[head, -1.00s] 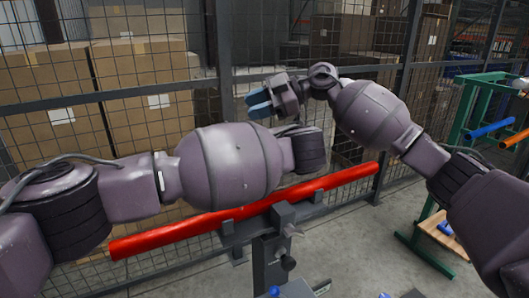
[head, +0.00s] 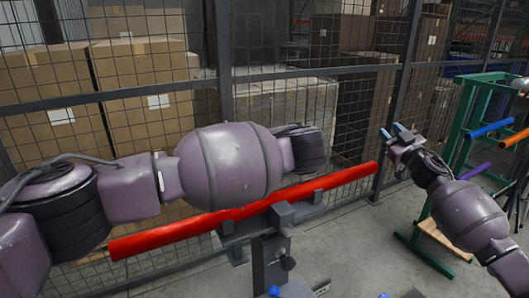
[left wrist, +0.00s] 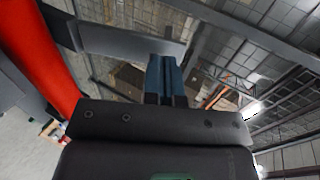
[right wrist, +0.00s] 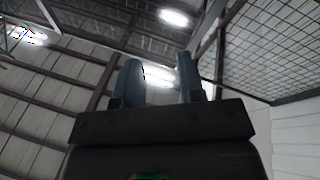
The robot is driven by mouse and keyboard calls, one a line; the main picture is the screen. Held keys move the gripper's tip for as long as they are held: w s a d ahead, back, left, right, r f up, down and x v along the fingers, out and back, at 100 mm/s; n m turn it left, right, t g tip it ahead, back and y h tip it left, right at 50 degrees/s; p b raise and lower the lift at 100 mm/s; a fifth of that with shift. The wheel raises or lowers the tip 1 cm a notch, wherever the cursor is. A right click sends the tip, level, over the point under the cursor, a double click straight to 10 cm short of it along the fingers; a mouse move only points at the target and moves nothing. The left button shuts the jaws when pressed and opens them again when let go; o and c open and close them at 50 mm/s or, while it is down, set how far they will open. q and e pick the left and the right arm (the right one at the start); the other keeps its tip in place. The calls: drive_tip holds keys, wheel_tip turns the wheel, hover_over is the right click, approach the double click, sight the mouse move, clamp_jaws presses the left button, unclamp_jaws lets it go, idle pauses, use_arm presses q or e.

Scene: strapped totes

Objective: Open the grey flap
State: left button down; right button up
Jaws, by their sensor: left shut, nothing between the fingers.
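I cannot pick out a grey flap for certain in any view. My left gripper (left wrist: 166,78) has its blue fingers together with nothing between them in the left wrist view. In the head view its fingers are hidden behind my left arm, above the red bar (head: 335,180). A grey flat piece (left wrist: 120,40) shows just beyond the left fingertips, and I cannot tell whether they touch. My right gripper (head: 392,131) is at the right of the head view, near the red bar's right end. Its fingers are apart and empty in the right wrist view (right wrist: 158,82).
A wire mesh fence (head: 150,93) runs behind the red bar, with cardboard boxes (head: 140,70) beyond it. A grey stand (head: 272,255) with knobs is at the bottom middle. A green rack (head: 462,130) with coloured bars stands at the right. Some grey floor is clear.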

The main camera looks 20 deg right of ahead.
drive_tip(key=s+a+f+g+h, duration=0.15)
drive_tip(key=s+f, duration=0.25)
drive_tip(key=f, duration=0.5)
drive_tip(key=s+a+f+g, duration=0.2)
drive_tip(key=s+f, duration=0.1)
drive_tip(key=f, duration=0.6)
drive_tip(key=s+a+f+g+h, duration=0.15)
drive_tip(key=s+f, duration=0.25)
drive_tip(key=f, duration=0.4)
use_arm(q)
drive_tip(key=shift+s+f, duration=0.1)
drive_tip(key=shift+s, duration=0.1)
use_arm(e)
drive_tip(key=s+a+f+g+y, duration=0.1)
drive_tip(key=s+a+f, duration=0.3)
drive_tip(key=a, duration=0.6)
drive_tip(key=s+a+f+m+g+y, duration=0.1)
drive_tip(key=s+a+f+y, duration=0.1)
drive_tip(key=s+a+f, duration=0.2)
drive_tip(key=s+a+f+m+g+y, duration=0.1)
drive_tip(key=s+a+f, duration=0.3)
drive_tip(key=s+a, duration=0.5)
drive_tip(key=a+g+y, duration=0.1)
drive_tip(key=a, duration=0.6)
drive_tip(key=shift+a, duration=0.3)
use_arm(q)
drive_tip(key=shift+s+t, duration=0.1)
drive_tip(key=shift+t, duration=0.2)
use_arm(e)
drive_tip(key=shift+s+f, duration=0.1)
